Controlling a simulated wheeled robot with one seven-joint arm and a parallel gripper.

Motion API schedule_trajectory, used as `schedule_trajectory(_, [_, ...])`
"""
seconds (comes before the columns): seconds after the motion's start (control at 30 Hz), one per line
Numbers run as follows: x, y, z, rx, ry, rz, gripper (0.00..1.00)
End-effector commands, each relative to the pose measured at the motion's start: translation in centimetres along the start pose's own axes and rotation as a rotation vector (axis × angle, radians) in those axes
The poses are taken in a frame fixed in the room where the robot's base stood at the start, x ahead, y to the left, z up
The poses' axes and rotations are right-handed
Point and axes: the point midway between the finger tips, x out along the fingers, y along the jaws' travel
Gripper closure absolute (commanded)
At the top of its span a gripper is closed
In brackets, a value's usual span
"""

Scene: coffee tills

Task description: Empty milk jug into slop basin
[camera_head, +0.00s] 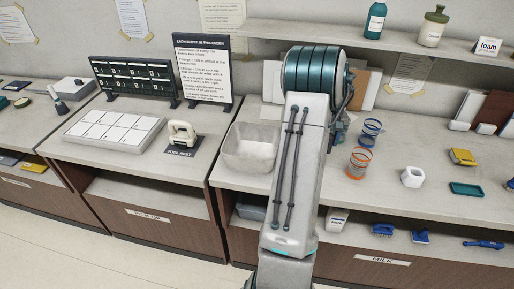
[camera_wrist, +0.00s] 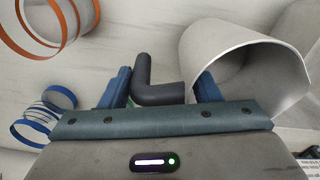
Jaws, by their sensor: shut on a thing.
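The slop basin, a pale grey open tub (camera_head: 250,147), stands on the counter just left of my arm in the head view. The inside that shows looks empty. In the wrist view the milk jug (camera_wrist: 235,55) is a pale, wide-mouthed vessel with a dark grey bent handle (camera_wrist: 150,75). My gripper (camera_wrist: 162,90) is shut on this handle, with a blue finger on either side. The jug's mouth opens toward the lower right of the wrist view, and its inside is shaded; I cannot tell whether milk is in it. My arm hides jug and gripper in the head view.
A blue-banded glass (camera_head: 372,129) and an orange-banded glass (camera_head: 359,162) stand right of my arm. A white cup (camera_head: 412,177) and a yellow item (camera_head: 462,156) are farther right. A tool rest (camera_head: 182,135) is left of the basin. A shelf (camera_head: 400,45) runs above the counter.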

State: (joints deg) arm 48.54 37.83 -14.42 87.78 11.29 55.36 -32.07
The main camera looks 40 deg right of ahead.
Motion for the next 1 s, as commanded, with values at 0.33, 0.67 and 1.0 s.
schedule_trajectory(0.33, [-1.2, -1.9, -0.1, -0.011, 0.007, 0.191, 0.88])
schedule_trajectory(0.67, [-3.7, -4.0, -0.1, -0.011, 0.009, 0.386, 0.88])
schedule_trajectory(1.0, [-6.0, -6.4, -0.1, -0.013, 0.012, 0.573, 0.88])
